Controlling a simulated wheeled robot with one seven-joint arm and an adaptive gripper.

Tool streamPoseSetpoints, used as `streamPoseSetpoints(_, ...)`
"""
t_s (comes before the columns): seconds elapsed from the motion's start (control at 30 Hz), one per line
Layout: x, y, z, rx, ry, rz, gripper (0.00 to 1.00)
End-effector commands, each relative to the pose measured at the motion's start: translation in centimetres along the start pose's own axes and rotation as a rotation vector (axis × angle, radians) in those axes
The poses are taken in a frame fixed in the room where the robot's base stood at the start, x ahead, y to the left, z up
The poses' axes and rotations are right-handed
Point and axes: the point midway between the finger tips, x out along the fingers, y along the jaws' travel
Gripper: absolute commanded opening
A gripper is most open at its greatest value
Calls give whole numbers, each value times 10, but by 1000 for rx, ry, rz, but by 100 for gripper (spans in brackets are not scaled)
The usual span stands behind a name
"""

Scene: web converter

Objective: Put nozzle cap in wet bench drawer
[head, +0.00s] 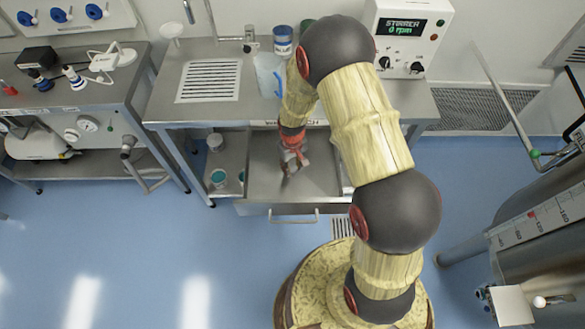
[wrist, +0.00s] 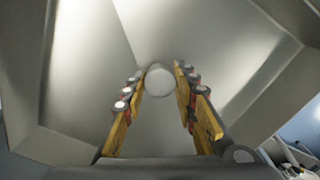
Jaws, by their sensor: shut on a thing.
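The wet bench drawer (head: 322,184) is pulled open below the bench top, with its bar handle at the front. My gripper (head: 291,168) points down into the drawer's opening. In the wrist view my gripper (wrist: 159,80) is shut on a pale round piece, the nozzle cap (wrist: 160,83), between its two yellow fingertips. The drawer's bare metal inside (wrist: 200,30) fills the wrist view beyond the cap. I cannot tell whether the cap touches the drawer floor. The cap is not clear in the head view.
The bench top (head: 165,105) holds a clear jug (head: 268,75), a blue-labelled jar (head: 283,40) and the stirrer box (head: 408,38). A shelf left of the drawer holds small cups (head: 218,177). A steel vessel (head: 545,235) stands at right. Blue floor lies open at front left.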

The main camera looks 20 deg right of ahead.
Motion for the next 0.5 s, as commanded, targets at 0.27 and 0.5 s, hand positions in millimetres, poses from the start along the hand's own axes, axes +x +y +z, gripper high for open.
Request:
streamPoseSetpoints(0.27, 1, 0, 0, 0, 1, 0, 0)
streamPoseSetpoints(0.5, 2, 0, 0, 0, 0, 0, 38)
